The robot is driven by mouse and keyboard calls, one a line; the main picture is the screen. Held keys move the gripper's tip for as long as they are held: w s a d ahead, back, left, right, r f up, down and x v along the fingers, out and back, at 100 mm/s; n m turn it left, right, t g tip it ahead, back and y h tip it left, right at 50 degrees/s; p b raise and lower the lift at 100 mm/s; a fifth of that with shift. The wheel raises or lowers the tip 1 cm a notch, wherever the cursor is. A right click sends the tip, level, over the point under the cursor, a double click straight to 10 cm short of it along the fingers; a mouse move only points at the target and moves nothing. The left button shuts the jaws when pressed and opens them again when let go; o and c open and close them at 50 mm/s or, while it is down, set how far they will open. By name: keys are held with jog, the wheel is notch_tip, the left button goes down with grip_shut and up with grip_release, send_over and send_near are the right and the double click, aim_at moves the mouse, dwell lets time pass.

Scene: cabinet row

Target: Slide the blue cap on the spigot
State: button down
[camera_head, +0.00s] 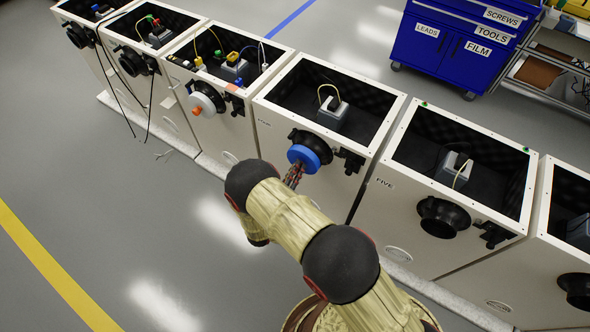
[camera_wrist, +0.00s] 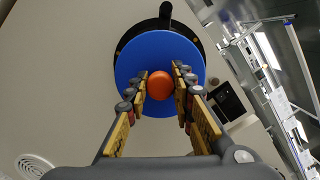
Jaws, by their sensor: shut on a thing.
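The blue cap (camera_head: 301,155) is a round disc in front of the black spigot (camera_head: 322,142) on the fourth cabinet's front. In the wrist view the blue cap (camera_wrist: 138,56) fills the middle, with an orange knob (camera_wrist: 160,84) at its centre. My gripper (camera_wrist: 160,78) has its fingers closed on either side of this knob. In the head view my gripper (camera_head: 293,177) is partly hidden by my arm. The cap covers most of the spigot; a black rim (camera_wrist: 150,28) shows above it, slightly off-centre. I cannot tell whether cap and spigot touch.
Other open-topped cabinets stand in a row, the one marked FIVE (camera_head: 384,183) to the right. A white cap with an orange knob (camera_head: 202,104) sits on the third cabinet. A black fitting (camera_head: 350,160) juts out right of the spigot. Black cables (camera_head: 148,112) hang at left.

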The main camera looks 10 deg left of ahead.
jog(key=shift+w+d, duration=0.25)
jog(key=shift+w, duration=0.35)
dwell(0.6)
jog(key=c, duration=1.5)
grip_release()
jog(key=shift+o, duration=0.2)
jog(key=v, duration=1.2)
jog(key=shift+f, duration=0.1)
